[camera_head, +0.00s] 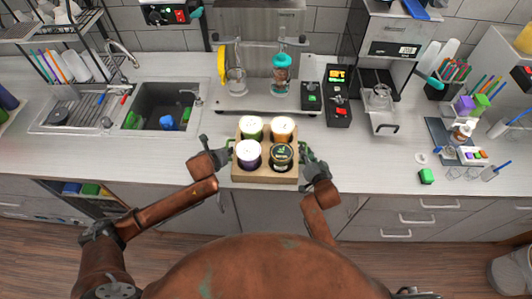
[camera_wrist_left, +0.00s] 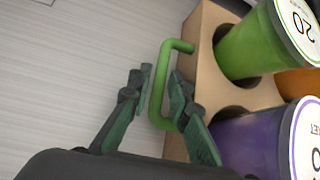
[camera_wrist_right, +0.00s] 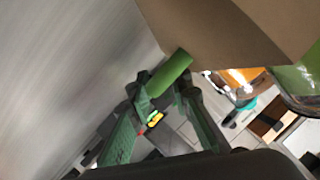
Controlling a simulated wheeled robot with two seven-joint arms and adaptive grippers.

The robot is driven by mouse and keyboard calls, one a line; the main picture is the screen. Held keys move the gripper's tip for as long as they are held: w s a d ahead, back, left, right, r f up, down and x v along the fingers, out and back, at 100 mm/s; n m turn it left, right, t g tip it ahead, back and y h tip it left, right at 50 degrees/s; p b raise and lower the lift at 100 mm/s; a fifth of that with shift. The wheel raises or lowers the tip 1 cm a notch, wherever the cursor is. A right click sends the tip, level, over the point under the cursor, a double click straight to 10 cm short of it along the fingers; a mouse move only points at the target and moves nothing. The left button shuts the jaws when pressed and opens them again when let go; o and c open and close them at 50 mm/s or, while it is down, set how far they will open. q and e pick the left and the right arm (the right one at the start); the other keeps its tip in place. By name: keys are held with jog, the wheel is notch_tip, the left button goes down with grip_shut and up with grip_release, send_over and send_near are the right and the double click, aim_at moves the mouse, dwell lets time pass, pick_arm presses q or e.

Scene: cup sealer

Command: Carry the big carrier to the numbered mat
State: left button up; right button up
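The big carrier (camera_head: 265,179) is a tan box near the counter's front edge, holding several lidded cups: a green one (camera_head: 251,127), an orange one (camera_head: 282,129), a purple one (camera_head: 248,155) and a dark-topped one (camera_head: 281,156). My right gripper (camera_head: 309,165) is closed around the other green handle (camera_wrist_right: 168,73). I cannot tell whether the carrier is off the counter. A dark mat (camera_head: 437,128) lies at the right; no numbers are legible on it.
A sealing machine (camera_head: 262,100) stands behind the carrier, with a black control box (camera_head: 338,100) beside it. A sink (camera_head: 160,104) is at the left. The counter between carrier and block is clear.

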pick_arm(q)
jog(key=shift+w+f, duration=0.15)
pick_arm(e)
jog(key=shift+w+f, duration=0.1)
jog(key=shift+w, duration=0.15)
pick_arm(q)
jog(key=shift+c, duration=0.6)
pick_arm(e)
jog(key=shift+c, duration=0.5)
pick_arm(q)
grip_shut()
pick_arm(e)
grip_shut()
pick_arm(q)
jog(key=shift+w+r, duration=0.15)
jog(key=shift+r, duration=0.1)
pick_arm(e)
jog(key=shift+a+r, duration=0.1)
jog(key=shift+r, duration=0.2)
